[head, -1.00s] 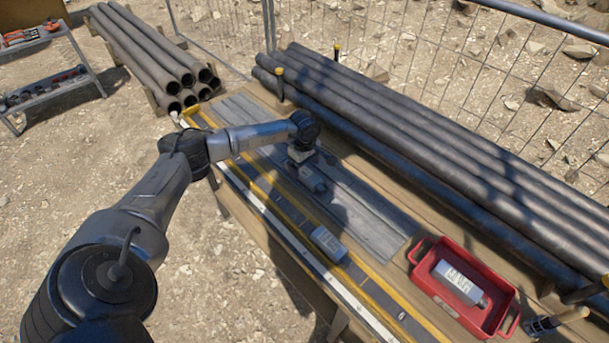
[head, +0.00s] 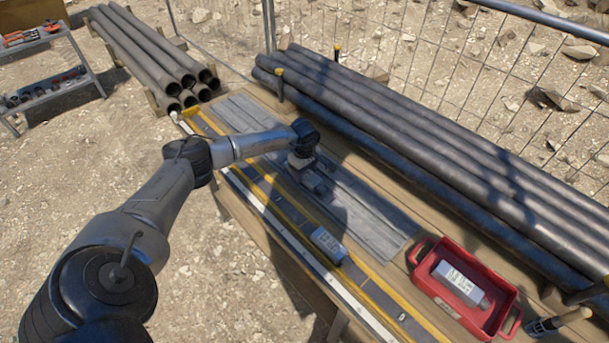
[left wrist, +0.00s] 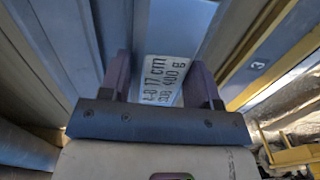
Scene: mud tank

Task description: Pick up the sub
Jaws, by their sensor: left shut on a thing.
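A grey block-like sub with a white label (left wrist: 168,82) sits between the two fingers of my left gripper (left wrist: 160,78) in the left wrist view. The label's readable part says "17 cm" and "400 g". My left gripper is shut on this sub. In the head view the gripper (head: 302,160) is at the grey slatted surface, with the held sub (head: 316,184) partly hidden under the wrist. I cannot tell whether the sub touches the surface. A second labelled grey block (head: 328,243) lies by the yellow-edged strip. A third (head: 460,283) lies in the red tray (head: 492,322). My right gripper is not in view.
Long dark pipes (head: 430,150) lie behind the bench, along a wire fence. More pipes (head: 150,55) are stacked at the upper left, near a tool rack (head: 45,90). A brush-like tool (head: 556,321) lies at the right. The slatted surface right of my gripper is clear.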

